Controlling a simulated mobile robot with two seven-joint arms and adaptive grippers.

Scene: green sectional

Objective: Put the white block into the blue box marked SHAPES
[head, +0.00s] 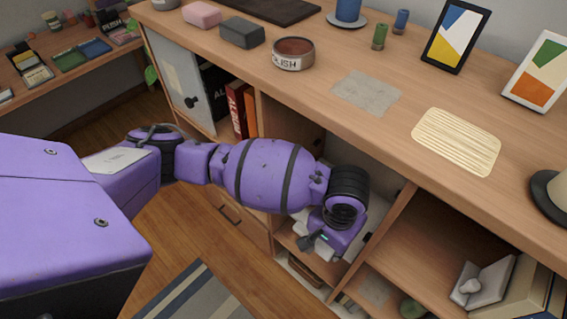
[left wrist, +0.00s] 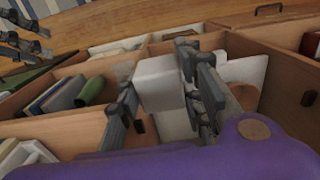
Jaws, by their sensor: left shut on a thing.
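My left gripper (head: 314,242) reaches down in front of the lower shelves of the wooden unit in the head view. In the left wrist view its two grey fingers (left wrist: 158,62) stand on either side of the white block (left wrist: 158,88) and are shut on it. The block is partly hidden by the fingers. In the head view my arm and gripper hide the block. No blue box marked SHAPES can be made out in either view. Grey finger-like parts at the upper left of the left wrist view may be my right gripper (left wrist: 22,42), cut off by the edge.
Shelf dividers stand close around my left gripper. An open compartment (head: 440,240) lies right of it. A striped rug (head: 200,296) is on the floor.

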